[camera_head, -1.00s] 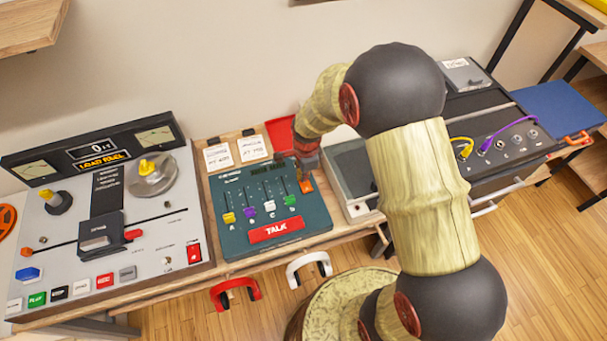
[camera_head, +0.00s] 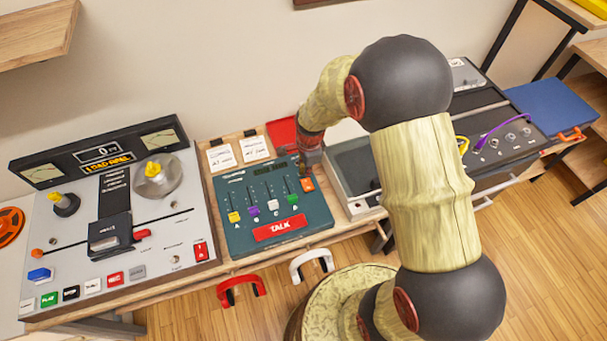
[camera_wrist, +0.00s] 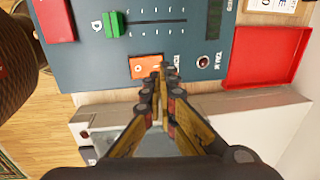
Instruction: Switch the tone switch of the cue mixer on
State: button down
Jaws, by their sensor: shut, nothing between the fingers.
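The cue mixer (camera_head: 232,247) is a teal panel with several sliders and a red TALK button (camera_head: 279,229). An orange switch (camera_head: 307,185) sits at its right edge, and I take it for the tone switch. In the wrist view the orange switch (camera_wrist: 144,67) is partly covered by my fingertips. My gripper (camera_wrist: 163,72) is shut and empty, its tips over the edge of the orange switch. I cannot tell whether they touch it or which way the switch is set. In the head view my gripper (camera_head: 306,170) is just behind the switch, partly hidden by my arm.
A tape machine (camera_head: 190,225) stands to the left. A grey unit (camera_head: 352,165) stands close on the right, and a patch panel with cables (camera_head: 500,140) is farther right. A red tray (camera_head: 283,132) lies behind the mixer.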

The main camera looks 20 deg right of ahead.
notch_tip(320, 180, up, 10)
jog(key=w+p, duration=0.1)
jog(key=shift+w+r+p, duration=0.15)
jog(key=shift+p, duration=0.15)
dwell(0.4)
jog(key=n+g, duration=0.1)
jog(key=n, duration=0.5)
send_over(309, 189)
jog(key=s+r+n+t, duration=0.2)
jog(key=s+r+n, duration=0.4)
jog(key=s+r, duration=0.3)
jog(key=s+a+r+n+t, duration=0.1)
jog(key=s+r+n+t, duration=0.2)
jog(key=s+r+n, duration=0.3)
jog(key=v, duration=1)
jog(key=shift+a+r, duration=0.2)
jog(key=shift+a, duration=0.1)
